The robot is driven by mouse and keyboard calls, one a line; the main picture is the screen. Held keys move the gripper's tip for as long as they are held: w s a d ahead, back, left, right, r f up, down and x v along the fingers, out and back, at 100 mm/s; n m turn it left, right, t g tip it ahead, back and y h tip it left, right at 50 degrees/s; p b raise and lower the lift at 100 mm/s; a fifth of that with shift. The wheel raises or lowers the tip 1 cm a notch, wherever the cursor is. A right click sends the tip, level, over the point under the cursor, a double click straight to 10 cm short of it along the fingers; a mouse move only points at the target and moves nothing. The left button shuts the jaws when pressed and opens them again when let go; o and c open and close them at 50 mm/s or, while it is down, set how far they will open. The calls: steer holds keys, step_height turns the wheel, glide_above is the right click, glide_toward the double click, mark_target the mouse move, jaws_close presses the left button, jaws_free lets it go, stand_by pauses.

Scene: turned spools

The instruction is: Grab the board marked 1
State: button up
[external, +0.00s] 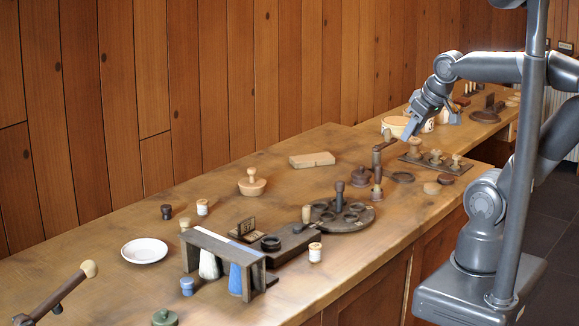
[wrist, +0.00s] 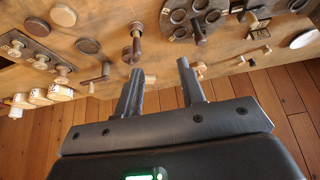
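I cannot read a clear 1 on any board. A dark board with several pale turned knobs (external: 460,169) lies at the right of the bench; it shows at the upper left in the wrist view (wrist: 13,54), with small pale labels too small to read. A small upright plaque (external: 243,228) with unclear marks stands by a dark flat board (external: 290,246) at the bench's front middle. My gripper (external: 408,130) hangs over the far side of the bench, apart from these. In the wrist view its two fingers (wrist: 160,70) are spread with nothing between them.
A round dark tray with rings (external: 345,222), a white plate (external: 144,250), a small bridge-like stand (external: 215,240) and a pale block (external: 312,159) lie on the bench. Pale cups (wrist: 62,93) sit near the plank wall. The bench's left rear is mostly clear.

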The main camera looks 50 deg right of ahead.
steer(key=shift+o, duration=0.4)
steer(key=o, duration=0.9)
steer(key=shift+w, duration=0.1)
